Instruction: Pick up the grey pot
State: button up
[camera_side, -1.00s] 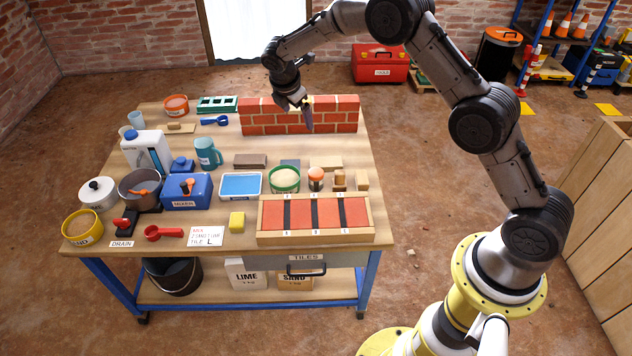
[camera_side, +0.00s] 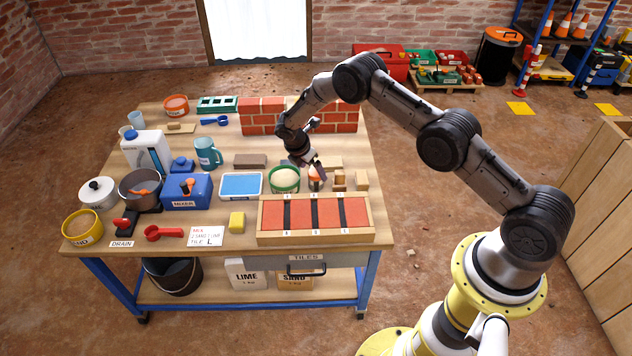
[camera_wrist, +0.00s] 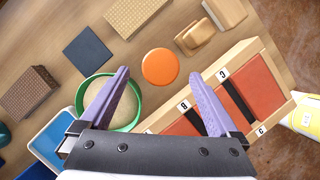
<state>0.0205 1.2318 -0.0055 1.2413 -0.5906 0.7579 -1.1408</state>
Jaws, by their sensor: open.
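A grey pot (camera_side: 136,194) stands at the left of the workbench, with an orange utensil in it. It is not in the wrist view. My gripper (camera_side: 318,176) is open, far to the right of this pot, above a small jar with an orange top (camera_side: 313,184). In the wrist view, the round orange top (camera_wrist: 160,66) shows between and beyond the two purple fingers of my gripper (camera_wrist: 160,76). The fingers look empty. In the side view my gripper partly hides the jar.
A green-rimmed bowl (camera_side: 285,191) is left of the jar. A tile frame (camera_side: 374,238) lies in front and a brick wall (camera_side: 262,122) stands behind.

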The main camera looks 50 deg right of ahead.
aim_at(315, 172)
jog(key=shift+x, duration=2.65)
jog(key=shift+a, duration=0.1)
jog(key=c, duration=1.4)
jog(key=shift+r, duration=0.2)
jog(key=shift+r, duration=0.5)
jog(key=s+a+r, duration=0.2)
jog(key=s+r, duration=0.9)
jog(key=s, duration=0.2)
jog(key=shift+s+a+r, duration=0.35)
jog(key=shift+s+a, duration=0.05)
